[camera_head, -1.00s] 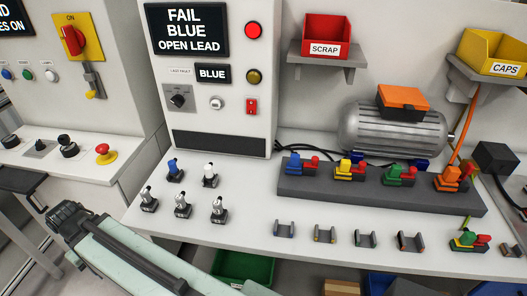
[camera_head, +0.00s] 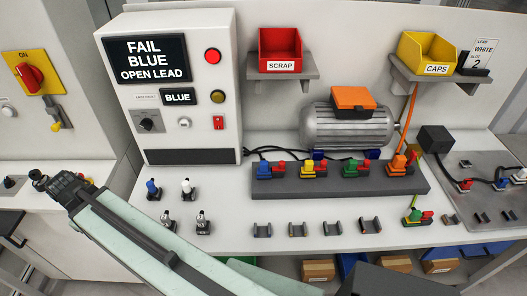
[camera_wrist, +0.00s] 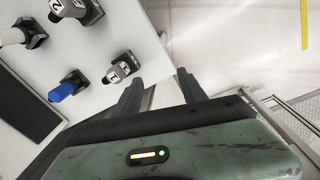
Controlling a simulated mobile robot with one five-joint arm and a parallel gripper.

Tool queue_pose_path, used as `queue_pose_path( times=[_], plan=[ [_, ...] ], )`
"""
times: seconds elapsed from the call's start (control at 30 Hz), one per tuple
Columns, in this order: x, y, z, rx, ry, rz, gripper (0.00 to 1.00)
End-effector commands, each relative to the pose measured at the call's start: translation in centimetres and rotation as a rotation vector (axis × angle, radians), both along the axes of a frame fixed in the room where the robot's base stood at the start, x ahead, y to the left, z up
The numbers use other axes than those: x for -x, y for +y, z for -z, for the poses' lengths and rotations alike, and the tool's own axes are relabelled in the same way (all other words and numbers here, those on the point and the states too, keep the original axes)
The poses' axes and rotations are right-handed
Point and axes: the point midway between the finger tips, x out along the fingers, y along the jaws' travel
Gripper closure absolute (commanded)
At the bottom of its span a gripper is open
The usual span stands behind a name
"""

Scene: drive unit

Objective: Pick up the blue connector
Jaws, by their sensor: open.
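A blue-topped connector (camera_head: 153,189) stands upright on the left of the white bench (camera_head: 225,215), below the test panel. In the wrist view the same blue top (camera_wrist: 62,91) is at left, in a dark base. A second blue plug (camera_head: 264,170) sits at the left end of the long grey block (camera_head: 340,183). My gripper (camera_head: 46,180) is left of the bench's left edge in the head view. In the wrist view its two dark fingers (camera_wrist: 160,88) are apart with nothing between them, beyond the bench edge and clear of the connectors.
A white-topped connector (camera_head: 187,189) stands right of the blue one; grey numbered ones (camera_head: 202,223) stand in front. The panel (camera_head: 190,130) rises behind. Empty clips (camera_head: 298,229) line the front. Red (camera_head: 280,45) and yellow (camera_head: 427,52) bins sit on shelves. Bare bench lies between connectors and block.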

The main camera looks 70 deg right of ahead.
Motion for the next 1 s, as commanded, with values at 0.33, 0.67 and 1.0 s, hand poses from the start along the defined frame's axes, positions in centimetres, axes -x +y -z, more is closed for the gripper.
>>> queue_pose_path(
  times=[0.33,0.67,1.0],
  plan=[
    [8.8,-23.1,-2.6,0.088,0.148,-0.107,0.51],
    [30.2,-42.3,-6.1,0.031,0.38,-0.255,0.51],
    [34.4,-44.1,-5.6,0.003,0.417,-0.289,0.51]
  ],
)
